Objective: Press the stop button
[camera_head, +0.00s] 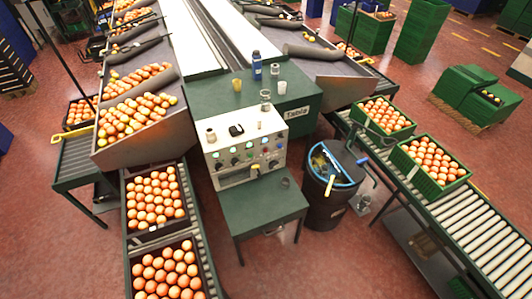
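A pale grey control panel (245,172) stands in the middle of the camera_head view, at the front of a green block with a label. Its sloped face carries several small coloured buttons and knobs, with a green one (234,161) among them. They are too small to tell which one is the stop button or whether any is pressed. Neither of my grippers shows, and nothing is seen touching the panel.
A low green table (262,206) stands before the panel. A dark bin (325,215) with a blue rim is at its right. Small objects, including a dark blue bottle (257,66), stand behind the panel face.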

